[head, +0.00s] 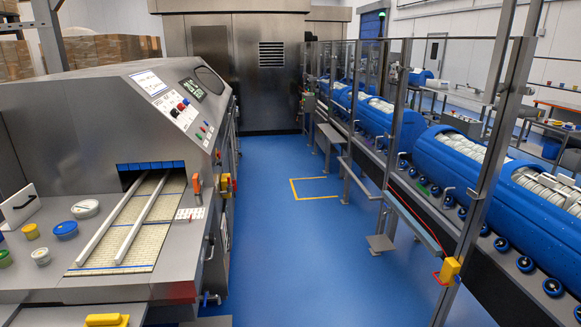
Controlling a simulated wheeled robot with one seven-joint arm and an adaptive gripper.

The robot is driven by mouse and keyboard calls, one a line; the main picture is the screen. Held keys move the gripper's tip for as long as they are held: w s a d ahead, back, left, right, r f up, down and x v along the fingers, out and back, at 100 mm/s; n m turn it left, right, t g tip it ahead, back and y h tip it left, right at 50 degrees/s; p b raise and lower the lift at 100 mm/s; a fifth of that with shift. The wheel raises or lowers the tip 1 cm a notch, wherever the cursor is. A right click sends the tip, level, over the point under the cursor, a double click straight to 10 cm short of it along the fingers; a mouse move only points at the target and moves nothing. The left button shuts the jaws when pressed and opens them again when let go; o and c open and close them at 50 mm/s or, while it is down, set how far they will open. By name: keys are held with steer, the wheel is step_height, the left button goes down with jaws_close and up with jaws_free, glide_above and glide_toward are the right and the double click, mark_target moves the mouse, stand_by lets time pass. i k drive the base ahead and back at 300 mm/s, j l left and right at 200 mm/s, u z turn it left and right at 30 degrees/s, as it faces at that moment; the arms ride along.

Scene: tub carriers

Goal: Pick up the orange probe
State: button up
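An orange upright piece (196,184), which looks like the orange probe, stands at the right edge of the grey machine's top in the head view. It is small in the picture, and its lower end meets the edge near a white card with small red marks (190,214). I cannot tell whether it sits in a holder. My gripper is not in view.
The steel machine (150,120) has a conveyor strip (128,225) with two rails. A yellow-handled item (107,320) lies in front. The blue aisle floor (300,255) is clear; a fenced tub line (462,162) runs right.

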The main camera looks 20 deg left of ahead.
mark_target(195, 178)
steer(key=i+u, duration=0.2)
steer(key=i, duration=0.25)
steer(key=i+u, duration=0.2)
steer(key=i, duration=0.25)
steer(key=i+l+u, duration=0.2)
steer(key=i, duration=0.25)
steer(key=i+l+u, duration=0.2)
steer(key=i, duration=0.2)
steer(key=i+l+u, duration=0.2)
steer(key=i, duration=0.25)
steer(key=i+j+u, duration=0.2)
steer(key=i+u, duration=0.3)
steer(key=i+j+u, duration=0.1)
steer(key=i+u, duration=0.2)
steer(key=u, duration=0.15)
steer(key=i+l+u, duration=0.1)
steer(key=i+u, duration=0.55)
steer(key=i, duration=0.15)
